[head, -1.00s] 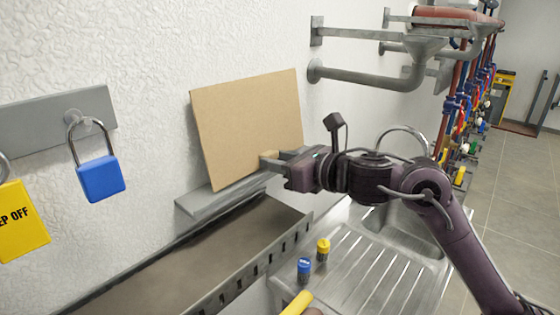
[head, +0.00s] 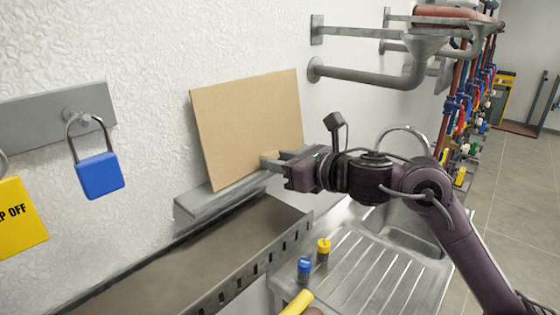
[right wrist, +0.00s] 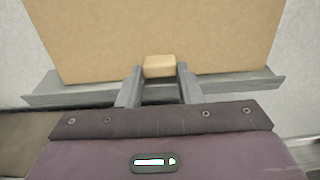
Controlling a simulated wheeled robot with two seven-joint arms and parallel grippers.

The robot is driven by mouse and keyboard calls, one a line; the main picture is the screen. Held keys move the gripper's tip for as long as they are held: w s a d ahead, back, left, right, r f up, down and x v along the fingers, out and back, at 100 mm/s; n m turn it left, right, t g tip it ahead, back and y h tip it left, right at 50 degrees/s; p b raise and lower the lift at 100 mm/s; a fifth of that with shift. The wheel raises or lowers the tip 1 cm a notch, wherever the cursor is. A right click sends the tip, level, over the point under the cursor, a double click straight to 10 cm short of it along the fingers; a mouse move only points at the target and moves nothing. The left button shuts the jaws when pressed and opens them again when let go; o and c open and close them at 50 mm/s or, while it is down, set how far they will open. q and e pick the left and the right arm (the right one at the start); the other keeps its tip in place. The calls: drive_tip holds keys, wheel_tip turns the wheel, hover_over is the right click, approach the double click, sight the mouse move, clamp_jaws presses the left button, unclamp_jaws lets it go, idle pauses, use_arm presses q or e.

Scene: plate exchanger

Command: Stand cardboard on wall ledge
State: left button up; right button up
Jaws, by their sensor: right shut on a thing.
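The cardboard (head: 243,125) is a flat tan panel standing upright at the grey wall ledge (head: 195,207), close to the wall and tilted slightly in the head view. It also fills the top of the right wrist view (right wrist: 150,30), with the ledge (right wrist: 75,92) running behind and below its lower edge. A small tan block (right wrist: 159,66) projects from its lower face. My right gripper (head: 271,160) is shut on this block, with one finger on each side in the right wrist view (right wrist: 158,80). Whether the lower edge touches the ledge is hard to tell. My left gripper is not seen.
A metal trough (head: 190,265) runs below the ledge, with a steel sink and drainboard (head: 365,265) to the right. Blue (head: 304,268) and yellow (head: 323,249) small bottles stand there. A blue padlock (head: 99,175) hangs at left; pipe brackets (head: 370,74) project upper right.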

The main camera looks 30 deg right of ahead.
drive_tip(key=shift+f+b, duration=0.15)
drive_tip(key=shift+b, duration=0.15)
idle(0.5)
drive_tip(key=o, duration=1.1)
drive_tip(key=shift+c, duration=0.2)
drive_tip(key=b+v, duration=0.3)
drive_tip(key=v, duration=0.4)
drive_tip(key=shift+s+b, duration=0.4)
drive_tip(key=shift+d, duration=0.15)
